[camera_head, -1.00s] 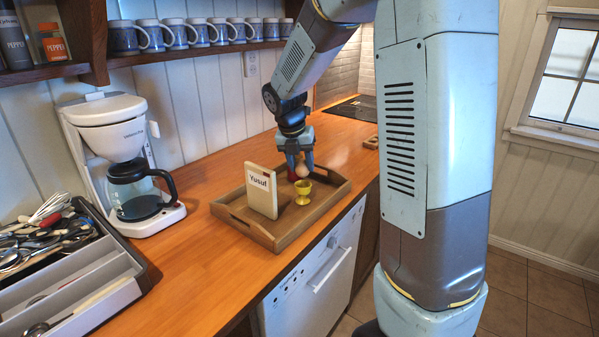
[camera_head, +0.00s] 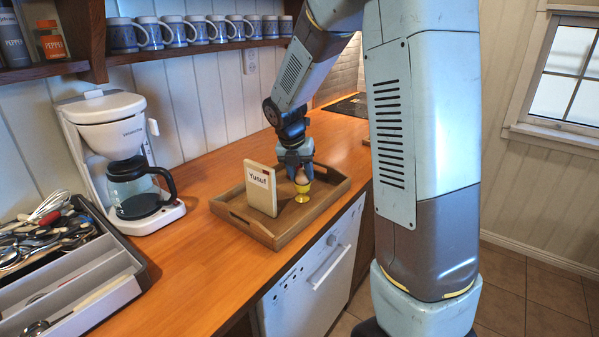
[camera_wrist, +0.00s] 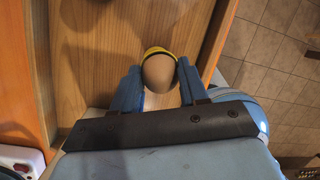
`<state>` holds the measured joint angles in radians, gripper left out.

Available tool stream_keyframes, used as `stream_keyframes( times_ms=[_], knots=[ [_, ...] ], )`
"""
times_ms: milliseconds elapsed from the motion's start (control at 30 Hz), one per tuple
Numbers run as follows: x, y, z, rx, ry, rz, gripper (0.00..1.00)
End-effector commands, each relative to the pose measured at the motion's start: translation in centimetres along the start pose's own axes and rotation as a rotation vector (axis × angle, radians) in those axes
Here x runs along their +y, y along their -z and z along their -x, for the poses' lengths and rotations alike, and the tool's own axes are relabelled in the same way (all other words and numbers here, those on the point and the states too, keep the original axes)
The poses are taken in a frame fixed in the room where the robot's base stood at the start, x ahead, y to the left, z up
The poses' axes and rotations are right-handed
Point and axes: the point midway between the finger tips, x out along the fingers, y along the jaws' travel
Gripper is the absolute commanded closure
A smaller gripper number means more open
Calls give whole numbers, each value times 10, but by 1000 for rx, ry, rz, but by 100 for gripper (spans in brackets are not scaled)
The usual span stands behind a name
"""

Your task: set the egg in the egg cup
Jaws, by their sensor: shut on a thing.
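The brown egg (camera_head: 302,177) is between the fingers of my gripper (camera_head: 299,171), which is shut on it. The yellow egg cup (camera_head: 302,192) stands upright on the wooden tray (camera_head: 279,240), directly beneath the egg. In the wrist view the egg (camera_wrist: 159,74) sits between the two blue fingers of my gripper (camera_wrist: 158,76). The yellow rim of the cup (camera_wrist: 155,50) shows as an arc past the egg's far side. The egg appears at the cup's mouth; whether it bears on the cup is hidden.
A white card reading "Yusuf" (camera_head: 260,188) stands in the tray, left of the cup. A coffee maker (camera_head: 115,140) and a cutlery tray (camera_head: 130,285) are farther left. Several blue mugs (camera_head: 172,33) line the shelf above. The counter (camera_head: 215,275) in front is clear.

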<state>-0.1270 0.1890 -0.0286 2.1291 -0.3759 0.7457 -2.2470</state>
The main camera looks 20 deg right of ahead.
Motion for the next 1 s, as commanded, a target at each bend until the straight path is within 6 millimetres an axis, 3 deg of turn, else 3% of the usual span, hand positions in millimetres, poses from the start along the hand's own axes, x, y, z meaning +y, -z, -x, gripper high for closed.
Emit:
stream_keyframes(
  times_ms=[33,67,333,667,867,1000],
  knots=[
    [0,1,-1,2,2,0,71],
    [0,1,-1,3,2,0,56],
    [0,2,-2,4,3,1,31],
    [0,1,3,4,3,2,31],
    [-1,-2,30,0,-1,1,31],
    [-1,-2,59,-1,-1,1,31]
  ],
)
